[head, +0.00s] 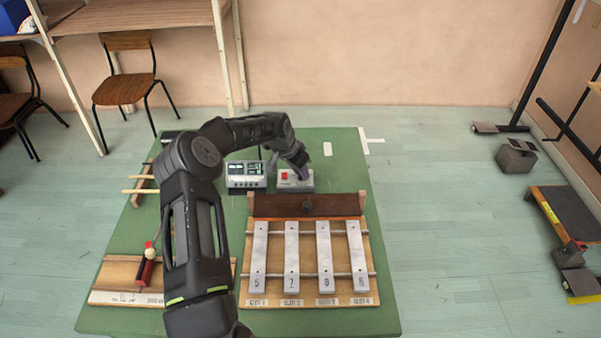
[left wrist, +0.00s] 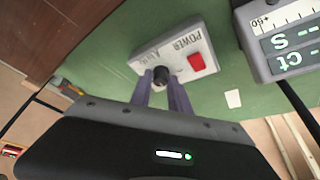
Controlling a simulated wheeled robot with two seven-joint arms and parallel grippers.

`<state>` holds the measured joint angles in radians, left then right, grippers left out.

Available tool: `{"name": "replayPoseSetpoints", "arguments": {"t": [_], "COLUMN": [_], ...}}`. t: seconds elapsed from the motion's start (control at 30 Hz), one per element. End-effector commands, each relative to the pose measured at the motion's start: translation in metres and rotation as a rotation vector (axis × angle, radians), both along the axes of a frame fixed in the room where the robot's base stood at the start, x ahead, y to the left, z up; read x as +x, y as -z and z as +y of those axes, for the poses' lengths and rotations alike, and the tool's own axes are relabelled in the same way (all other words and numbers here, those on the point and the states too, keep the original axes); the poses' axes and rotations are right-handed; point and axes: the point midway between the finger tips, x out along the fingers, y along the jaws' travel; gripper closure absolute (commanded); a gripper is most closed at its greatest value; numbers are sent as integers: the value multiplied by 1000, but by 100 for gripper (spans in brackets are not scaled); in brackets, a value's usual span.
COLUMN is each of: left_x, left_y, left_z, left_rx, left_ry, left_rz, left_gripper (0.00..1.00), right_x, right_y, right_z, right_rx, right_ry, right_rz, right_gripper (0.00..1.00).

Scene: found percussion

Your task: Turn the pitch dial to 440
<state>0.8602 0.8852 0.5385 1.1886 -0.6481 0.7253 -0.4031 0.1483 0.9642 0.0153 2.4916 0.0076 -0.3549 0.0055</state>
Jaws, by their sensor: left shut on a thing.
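The pitch dial is a small dark knob (left wrist: 160,74) on a light grey box (left wrist: 150,54). The box carries a red power switch (left wrist: 196,62) and the printed word POWER; smaller print beside the knob is upside down and hard to read. In the head view the grey box (head: 296,187) stands at the back of the green table. My left gripper (head: 303,174) reaches down over the box's right end. In the left wrist view the left gripper (left wrist: 161,80) is shut on the knob. The knob's pointer is hidden or too small to read. My right gripper is not in view.
A tuner with a display (head: 246,182) stands just left of the box. A metal bar instrument (head: 307,300) with numbered bars and a brown upright board (head: 290,206) lie in front. A wooden tray (head: 125,272) is at front left.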

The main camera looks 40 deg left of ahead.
Motion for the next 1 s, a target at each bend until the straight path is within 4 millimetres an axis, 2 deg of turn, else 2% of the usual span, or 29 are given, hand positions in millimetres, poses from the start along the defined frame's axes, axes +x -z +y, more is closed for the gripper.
{"name": "replayPoseSetpoints", "arguments": {"t": [0.27,0.3,0.53,0.83,1.0], "left_x": [0,0,0,-1,-6], "left_y": [-1,-1,0,-2,-16], "left_z": [0,0,0,0,2], "left_rx": [0,0,0,1,3], "left_ry": [0,0,0,-1,0], "left_rz": [0,0,0,0,-1], "left_gripper": [100,75,57,57,57], "right_x": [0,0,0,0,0], "right_y": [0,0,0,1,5], "right_z": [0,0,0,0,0], "right_rx": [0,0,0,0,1], "right_ry": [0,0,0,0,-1], "right_rz": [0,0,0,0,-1], "right_gripper": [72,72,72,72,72]}}
